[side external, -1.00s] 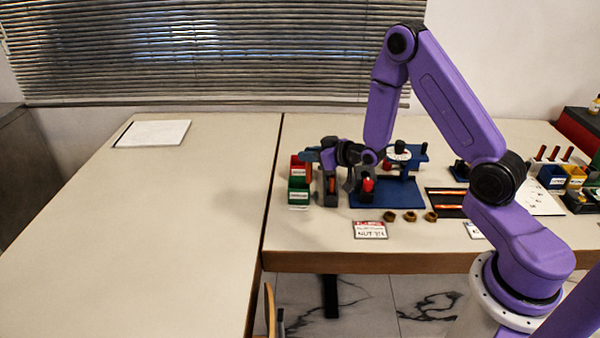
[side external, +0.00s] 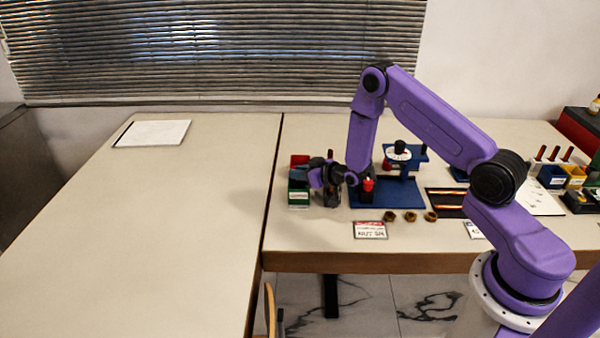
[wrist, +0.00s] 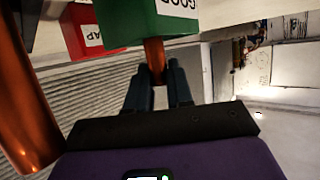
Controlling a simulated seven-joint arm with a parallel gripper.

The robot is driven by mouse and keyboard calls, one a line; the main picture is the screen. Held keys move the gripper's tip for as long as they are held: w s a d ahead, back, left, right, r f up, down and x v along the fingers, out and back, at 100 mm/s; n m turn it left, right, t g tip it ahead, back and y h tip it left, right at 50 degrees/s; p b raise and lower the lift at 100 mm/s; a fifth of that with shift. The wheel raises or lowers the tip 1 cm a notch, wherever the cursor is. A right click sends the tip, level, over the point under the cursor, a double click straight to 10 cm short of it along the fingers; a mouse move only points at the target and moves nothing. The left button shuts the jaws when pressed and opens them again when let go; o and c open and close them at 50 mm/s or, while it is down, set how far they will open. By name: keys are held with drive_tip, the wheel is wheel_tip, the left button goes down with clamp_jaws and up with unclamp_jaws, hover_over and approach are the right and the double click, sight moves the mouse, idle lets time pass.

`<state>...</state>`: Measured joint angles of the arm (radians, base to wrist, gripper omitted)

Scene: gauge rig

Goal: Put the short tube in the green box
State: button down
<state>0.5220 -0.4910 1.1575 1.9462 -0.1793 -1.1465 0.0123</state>
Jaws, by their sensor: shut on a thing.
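The short tube (wrist: 154,56) is copper-coloured. My gripper (wrist: 157,80) is shut on it in the wrist view, with the dark fingers on either side. The green box (wrist: 125,20), with a white label reading GOOD, is at the top of the wrist view, and the tube's far end meets its outline there. I cannot tell whether that end is inside or in front of the box. In the side view the green box (side external: 299,198) stands near the table's left edge. My gripper (side external: 301,175) is low over the boxes and hides the tube.
A red box (side external: 300,160) stands behind the green one; it also shows in the wrist view (wrist: 76,30). A large copper cylinder (wrist: 22,105) is close to the wrist camera. A blue gauge stand (side external: 405,192) and several brass nuts (side external: 410,216) are to the right.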

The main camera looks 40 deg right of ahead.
drive_tip(key=c, duration=1)
unclamp_jaws()
drive_tip(key=shift+f, duration=0.1)
